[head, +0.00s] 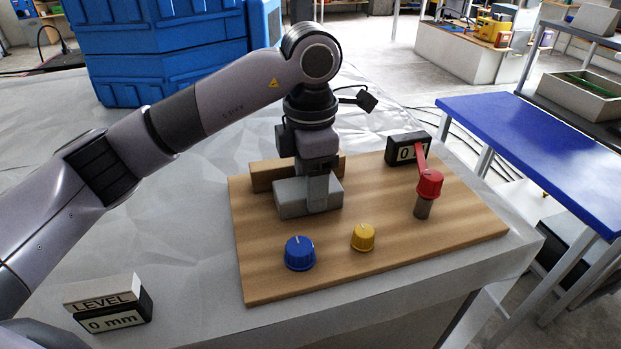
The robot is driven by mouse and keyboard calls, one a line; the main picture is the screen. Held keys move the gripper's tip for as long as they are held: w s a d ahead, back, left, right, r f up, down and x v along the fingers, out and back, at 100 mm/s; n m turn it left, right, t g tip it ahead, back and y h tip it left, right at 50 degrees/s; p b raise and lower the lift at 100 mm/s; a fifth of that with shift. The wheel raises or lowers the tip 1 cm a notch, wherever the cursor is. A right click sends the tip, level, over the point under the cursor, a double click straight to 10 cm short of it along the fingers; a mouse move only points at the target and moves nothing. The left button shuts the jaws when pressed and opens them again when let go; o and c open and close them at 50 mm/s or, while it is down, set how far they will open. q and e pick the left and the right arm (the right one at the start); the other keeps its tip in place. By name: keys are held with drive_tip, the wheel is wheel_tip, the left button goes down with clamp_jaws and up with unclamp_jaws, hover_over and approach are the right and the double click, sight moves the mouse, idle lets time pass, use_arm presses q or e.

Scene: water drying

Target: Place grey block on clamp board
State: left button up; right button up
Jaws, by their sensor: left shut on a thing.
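The grey block (289,199) is at the back left of the wooden clamp board (400,242), in front of a wooden block (262,177). My left gripper (318,192) points down from above and is shut on the grey block, with a finger across its front face. The grey block looks level and rests on the board or is just above it; I cannot tell which. The gripper hides part of the wooden block. My right gripper is not in view.
The board also carries a blue knob (299,253), a yellow knob (363,237), a red-handled clamp lever (429,184) and a small display (405,150). A level box (109,305) stands at front left. The board's front right is clear.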

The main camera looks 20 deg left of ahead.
use_arm(q)
drive_tip(key=o, duration=1.3)
drive_tip(key=shift+s+r, duration=0.1)
drive_tip(key=shift+r, duration=0.35)
wheel_tip(320, 180, up, 5)
drive_tip(key=shift+r, duration=0.1)
drive_tip(key=shift+d+r, duration=0.1)
drive_tip(key=shift+r, duration=0.45)
